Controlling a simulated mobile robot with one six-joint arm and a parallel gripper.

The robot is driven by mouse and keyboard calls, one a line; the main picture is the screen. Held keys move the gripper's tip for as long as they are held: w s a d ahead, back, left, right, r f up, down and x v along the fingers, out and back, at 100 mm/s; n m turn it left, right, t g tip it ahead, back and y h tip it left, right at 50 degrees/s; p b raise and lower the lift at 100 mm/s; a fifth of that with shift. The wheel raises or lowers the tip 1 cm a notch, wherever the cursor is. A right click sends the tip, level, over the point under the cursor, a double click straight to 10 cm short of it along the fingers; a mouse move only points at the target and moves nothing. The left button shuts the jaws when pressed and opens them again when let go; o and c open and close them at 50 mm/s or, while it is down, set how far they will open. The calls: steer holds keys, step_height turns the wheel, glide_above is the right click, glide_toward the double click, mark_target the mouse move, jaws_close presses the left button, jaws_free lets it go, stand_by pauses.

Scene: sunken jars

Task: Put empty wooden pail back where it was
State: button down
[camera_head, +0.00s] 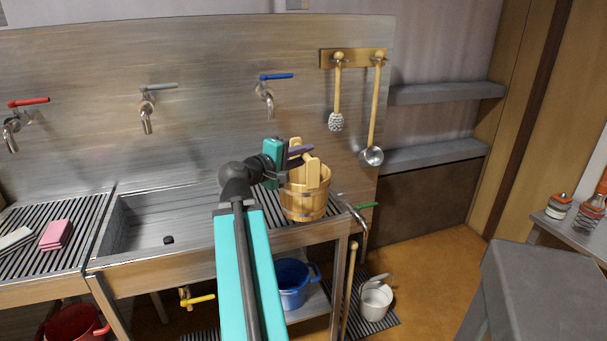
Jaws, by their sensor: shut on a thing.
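The wooden pail (305,200) is a light-wood bucket with upright lugs and darker bands. It stands upright at or just above the ribbed drainboard right of the sink; I cannot tell whether it touches the board. My gripper (298,157) is at the top of the pail, shut on its upper part between the lugs. My teal and dark arm reaches up from the bottom of the view and hides part of the sink and drainboard. The inside of the pail is mostly hidden.
The empty steel sink (140,225) lies left of the pail. A blue bucket (292,284) is under the counter, and a white pail (376,302) is on the floor. A grey stool (530,270) stands right.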

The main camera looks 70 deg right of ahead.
steer(key=shift+w+d+r+p, duration=0.1)
steer(key=shift+d+r+p, duration=0.15)
steer(key=shift+p, duration=0.35)
steer(key=shift+d+p, duration=0.1)
steer(key=shift+p, duration=0.3)
steer(key=d+p, duration=0.1)
steer(key=p, duration=0.3)
steer(key=shift+w+d+f+p, duration=0.1)
steer(key=shift+w+d+p, duration=0.25)
steer(key=w+d+f+p, duration=0.1)
steer(key=w+d, duration=0.1)
steer(key=d, duration=0.4)
steer(key=w+d+p, duration=0.1)
steer(key=w+d, duration=0.2)
steer(key=d, duration=0.3)
steer(key=shift+d+f+p, duration=0.2)
steer(key=shift+f+p, duration=0.1)
steer(key=shift+f, duration=0.05)
steer(key=shift+f+p, duration=0.55)
steer(key=shift+f, duration=1.4)
steer(key=c, duration=1.6)
jaws_free()
steer(key=shift+c, duration=0.2)
steer(key=shift+r, duration=0.2)
